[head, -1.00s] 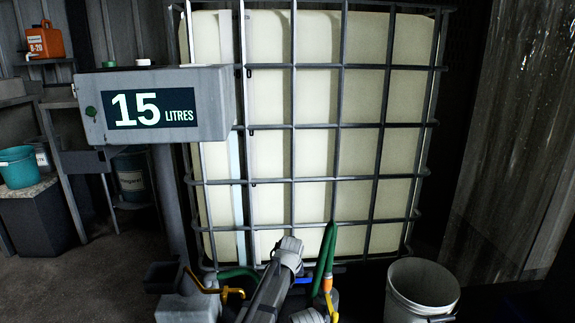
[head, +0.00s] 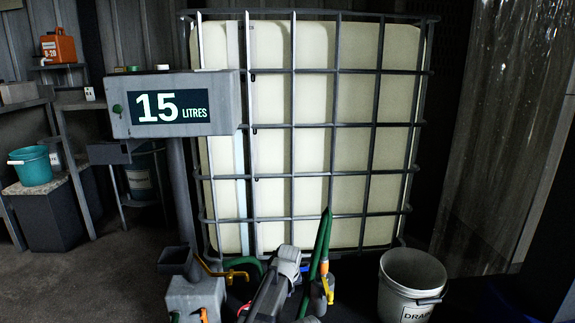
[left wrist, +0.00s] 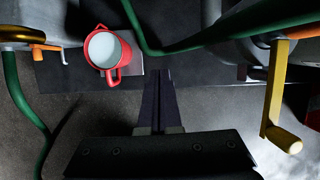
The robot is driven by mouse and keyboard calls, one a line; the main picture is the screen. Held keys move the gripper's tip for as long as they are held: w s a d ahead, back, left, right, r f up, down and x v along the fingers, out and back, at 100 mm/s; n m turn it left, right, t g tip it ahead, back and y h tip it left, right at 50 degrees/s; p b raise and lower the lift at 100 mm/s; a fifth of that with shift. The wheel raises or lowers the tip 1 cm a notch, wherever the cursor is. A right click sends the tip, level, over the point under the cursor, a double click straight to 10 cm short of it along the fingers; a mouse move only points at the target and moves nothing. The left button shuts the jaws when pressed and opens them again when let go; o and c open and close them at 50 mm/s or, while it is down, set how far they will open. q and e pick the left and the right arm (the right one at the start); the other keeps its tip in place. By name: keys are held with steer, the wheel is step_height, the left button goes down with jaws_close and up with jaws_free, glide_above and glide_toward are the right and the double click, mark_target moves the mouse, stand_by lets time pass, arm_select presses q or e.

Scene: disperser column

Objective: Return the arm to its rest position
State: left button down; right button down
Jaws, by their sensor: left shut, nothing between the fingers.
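My left arm rises at the bottom middle of the head view, in front of the tank cage; its fingertips are not clear there. In the left wrist view my left gripper (left wrist: 158,75) is shut and empty, its two dark fingers together. A red jug (left wrist: 112,72) with pale liquid in it stands on a small plate left of the fingertips, apart from them. A bit of red (head: 243,309) shows low in the head view, mostly hidden. My right gripper is not in view.
A caged white tank (head: 310,130) fills the middle. A display (head: 172,105) reads 15 LITRES. A white bucket (head: 410,284) stands right. A yellow crank handle (left wrist: 275,100), an orange handle (left wrist: 47,48) and a green hose (left wrist: 200,40) lie around the gripper.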

arm_select(q)
steer(key=s+a+n+g, duration=0.1)
steer(key=s+a+n, duration=0.5)
steer(key=s+n, duration=0.4)
steer(key=s+a+f+n+g, duration=0.1)
steer(key=s+a+n, duration=0.55)
steer(key=n, duration=0.65)
steer(key=s+a+n+g, duration=0.1)
steer(key=s+a+n, duration=0.3)
steer(key=s+n, duration=0.65)
steer(key=s+d+r+m+g+y+p, duration=0.1)
steer(key=s+d+r+m+p, duration=0.35)
steer(key=d+r+p, duration=0.75)
step_height(320, 180, up, 37)
steer(key=s+a+n+p, duration=0.1)
steer(key=p, duration=3.6)
steer(key=shift+a+r+n, duration=0.15)
steer(key=shift+n, duration=0.25)
